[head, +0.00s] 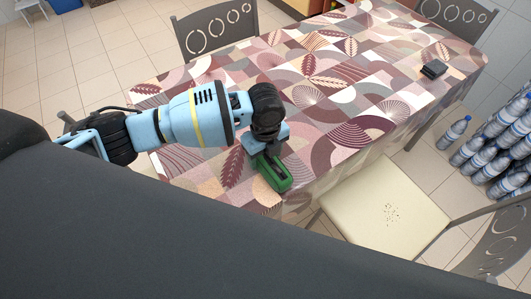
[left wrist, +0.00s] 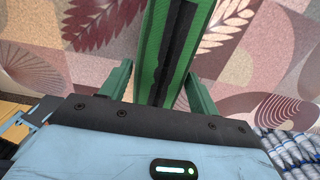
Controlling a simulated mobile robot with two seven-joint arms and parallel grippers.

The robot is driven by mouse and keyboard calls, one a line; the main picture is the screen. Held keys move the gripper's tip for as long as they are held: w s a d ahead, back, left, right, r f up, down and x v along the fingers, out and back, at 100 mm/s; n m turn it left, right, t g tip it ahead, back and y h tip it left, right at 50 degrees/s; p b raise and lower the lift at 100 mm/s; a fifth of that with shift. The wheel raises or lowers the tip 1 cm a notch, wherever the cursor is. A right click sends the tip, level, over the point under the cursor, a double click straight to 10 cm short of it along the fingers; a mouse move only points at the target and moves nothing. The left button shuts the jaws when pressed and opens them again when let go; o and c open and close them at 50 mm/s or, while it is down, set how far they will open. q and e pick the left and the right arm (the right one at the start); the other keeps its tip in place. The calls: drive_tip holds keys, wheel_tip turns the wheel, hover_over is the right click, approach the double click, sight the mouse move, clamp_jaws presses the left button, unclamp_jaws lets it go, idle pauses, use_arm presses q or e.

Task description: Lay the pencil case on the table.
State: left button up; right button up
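The pencil case (head: 279,178) is long and green with a dark strip along its middle. It sits at my left gripper (head: 266,158), near the table's front edge. My right gripper is not in view.
A small dark block (head: 433,69) lies at the table's right end. A cream-seated chair (head: 385,210) stands at the front side, and a dark chair (head: 215,35) behind. Several water bottles (head: 495,145) stand at right. The middle of the patterned tabletop is clear.

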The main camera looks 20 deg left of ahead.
sight(266, 155)
use_arm(q)
drive_tip(key=o, duration=0.3)
drive_tip(key=shift+r, duration=0.1)
wheel_tip(266, 155, up, 12)
drive_tip(key=p, duration=0.1)
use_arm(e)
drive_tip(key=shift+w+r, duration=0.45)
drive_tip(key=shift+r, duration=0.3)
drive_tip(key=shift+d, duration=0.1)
